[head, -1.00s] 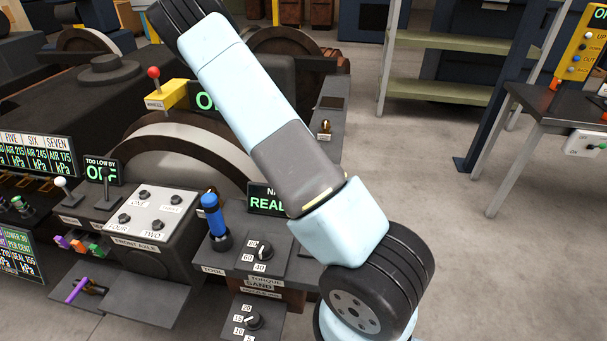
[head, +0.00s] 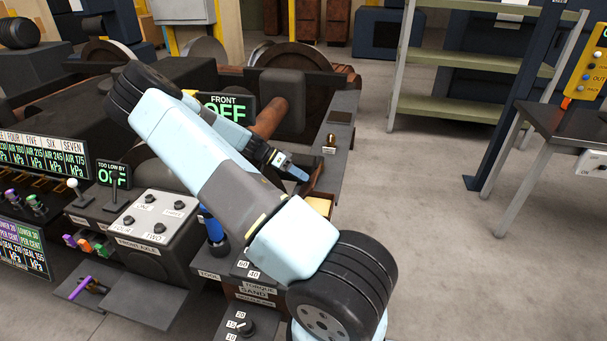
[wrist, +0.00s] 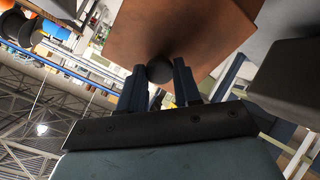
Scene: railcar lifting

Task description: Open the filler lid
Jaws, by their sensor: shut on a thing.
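My gripper (head: 297,170) is by the sand box at the right of the machine; in the wrist view its two fingers (wrist: 160,82) are shut on a dark round knob (wrist: 159,70). The knob stands on a flat brown lid (wrist: 185,30) that fills the top of that view. In the head view the brown lid (head: 318,179) stands tilted up beside the fingertips. Below it a pale yellow inside (head: 319,206) of the box shows. The knob is hidden there by the gripper, and my arm covers part of the box front.
A blue-handled tool (head: 212,226) and the torque panel (head: 245,269) lie close under my arm. A "FRONT OFF" display (head: 228,107) stands behind it. A grey ledge (head: 340,140) with a small brass fitting is to the right.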

